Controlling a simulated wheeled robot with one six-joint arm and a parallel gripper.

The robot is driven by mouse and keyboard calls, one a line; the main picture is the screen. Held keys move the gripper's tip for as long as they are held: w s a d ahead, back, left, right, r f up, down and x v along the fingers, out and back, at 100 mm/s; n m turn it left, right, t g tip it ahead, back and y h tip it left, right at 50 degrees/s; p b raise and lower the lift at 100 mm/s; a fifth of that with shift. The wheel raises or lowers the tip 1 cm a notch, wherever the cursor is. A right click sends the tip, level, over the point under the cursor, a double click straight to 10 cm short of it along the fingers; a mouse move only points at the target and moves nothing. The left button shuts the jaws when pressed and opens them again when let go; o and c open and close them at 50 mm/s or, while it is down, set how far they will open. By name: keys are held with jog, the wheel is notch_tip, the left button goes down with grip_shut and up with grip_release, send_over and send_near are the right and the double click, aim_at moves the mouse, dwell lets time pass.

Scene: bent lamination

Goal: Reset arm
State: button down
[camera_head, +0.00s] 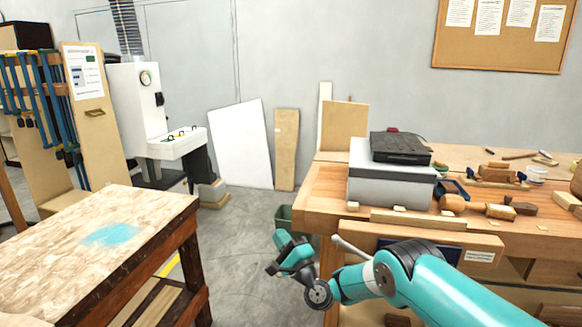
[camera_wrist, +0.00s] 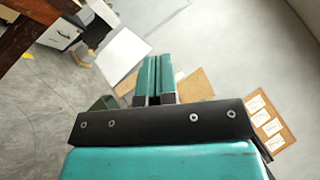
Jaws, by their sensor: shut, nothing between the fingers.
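My gripper (camera_head: 281,254) is teal and black and hangs in the open space between the two benches in the head view. In the wrist view its two teal fingers (camera_wrist: 154,76) lie close together with nothing between them. My teal arm reaches in from the lower right, in front of the workbench on the right. The gripper is apart from the things around it.
A wooden workbench (camera_head: 330,190) on the right bears a grey machine (camera_head: 385,186) and several hand tools. A low table with a chipboard top (camera_head: 60,240) stands left. A dark green bin (camera_head: 284,217) stands behind the gripper. The floor (camera_head: 235,265) between is clear.

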jog(key=s+a+r+n+g+y, duration=0.2)
jog(key=a+r+n+g+y, duration=0.15)
jog(key=r+n+g, duration=0.65)
jog(key=s+d+r+n+g+h, duration=0.25)
jog(key=s+r+n, duration=0.25)
jog(key=s+r, duration=0.35)
jog(key=s+d+n+g+h, duration=0.2)
jog(key=s+d, duration=0.4)
jog(key=s, duration=0.5)
jog(key=s+d+n+g+h, duration=0.2)
jog(key=s+d+h, duration=0.2)
jog(key=s, duration=0.7)
jog(key=s+d+r+n+g+h, duration=0.1)
jog(key=s+d+n+g+h, duration=0.1)
jog(key=s+d, duration=0.6)
jog(key=s+h, duration=0.1)
jog(key=s, duration=0.2)
jog(key=shift+s+d+n+h, duration=0.15)
jog(key=shift+n+h, duration=0.15)
jog(key=shift+h, duration=0.1)
jog(key=shift+d+r, duration=0.1)
